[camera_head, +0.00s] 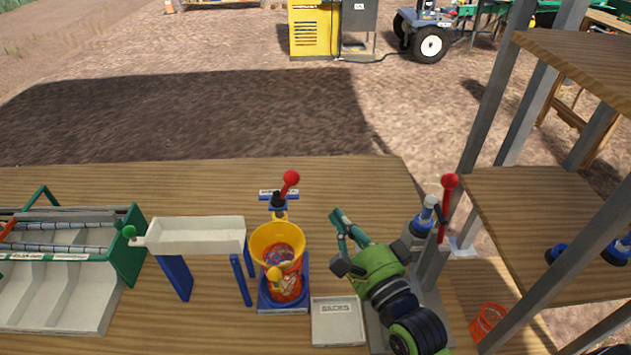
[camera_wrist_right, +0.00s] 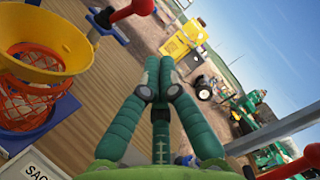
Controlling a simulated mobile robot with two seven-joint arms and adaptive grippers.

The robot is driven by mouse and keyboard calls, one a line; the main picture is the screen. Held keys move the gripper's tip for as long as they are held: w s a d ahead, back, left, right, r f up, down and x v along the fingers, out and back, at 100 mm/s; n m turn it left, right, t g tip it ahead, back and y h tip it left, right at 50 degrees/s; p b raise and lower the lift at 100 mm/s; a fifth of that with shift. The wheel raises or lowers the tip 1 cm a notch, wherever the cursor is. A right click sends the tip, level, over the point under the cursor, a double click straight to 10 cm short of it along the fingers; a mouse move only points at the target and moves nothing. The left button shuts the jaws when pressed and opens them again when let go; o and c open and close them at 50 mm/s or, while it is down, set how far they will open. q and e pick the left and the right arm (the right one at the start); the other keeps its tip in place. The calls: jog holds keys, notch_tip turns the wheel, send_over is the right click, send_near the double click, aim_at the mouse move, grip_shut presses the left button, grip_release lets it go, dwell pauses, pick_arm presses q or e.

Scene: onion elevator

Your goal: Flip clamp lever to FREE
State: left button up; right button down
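A lever with a red ball knob (camera_head: 290,178) stands on a blue bracket behind the yellow funnel (camera_head: 277,243), tilted to the right. A second red-knobbed lever (camera_head: 449,182) stands upright at the right post. I cannot tell from a label which is the clamp lever. My right gripper (camera_head: 337,216) is shut and empty, right of and nearer than the funnel lever. Its green fingertips (camera_wrist_right: 159,68) meet. My left gripper is out of view.
An orange net sack (camera_head: 285,278) hangs under the funnel. A white tray marked SACKS (camera_head: 337,322) lies beside it. A white chute (camera_head: 195,235) and a green-framed roller unit (camera_head: 70,255) stand left. A grey post frame stands right.

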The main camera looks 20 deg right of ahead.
aim_at(286, 188)
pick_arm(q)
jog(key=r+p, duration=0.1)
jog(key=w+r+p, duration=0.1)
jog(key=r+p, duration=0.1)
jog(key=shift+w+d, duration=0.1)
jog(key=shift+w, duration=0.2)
pick_arm(e)
jog(key=w+a, duration=0.1)
jog(key=w, duration=0.9)
jog(key=shift+a+r, duration=0.25)
jog(key=shift+r, duration=0.2)
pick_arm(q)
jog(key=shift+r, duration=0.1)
pick_arm(e)
jog(key=shift+w, duration=0.1)
